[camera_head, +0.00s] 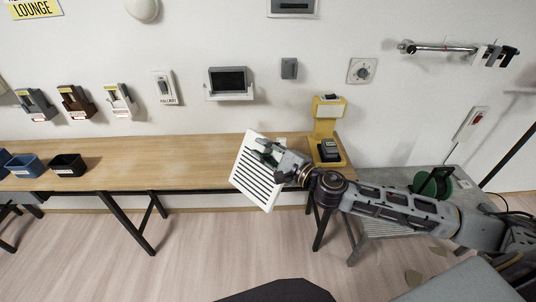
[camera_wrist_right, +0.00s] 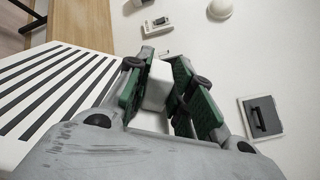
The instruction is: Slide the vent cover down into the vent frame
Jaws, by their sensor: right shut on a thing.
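The vent cover (camera_head: 254,184) is a white slatted panel. It is held tilted in front of the table's front edge in the head view, and its dark slots fill the left of the right wrist view (camera_wrist_right: 50,95). My right gripper (camera_head: 268,150) is shut on a white block-like part at the cover's edge; its green-padded fingers (camera_wrist_right: 160,88) close around it. The likely vent frame (camera_head: 230,83) is a white wall fitting with a dark opening and a protruding lower edge. My left gripper is out of view.
The wooden table (camera_head: 180,160) runs along the wall, with dark bins (camera_head: 68,164) at its left. A yellow device (camera_head: 327,125) stands just right of the gripper. A light switch (camera_head: 163,87) and a small grey box (camera_head: 289,68) flank the frame. The wall below it is clear.

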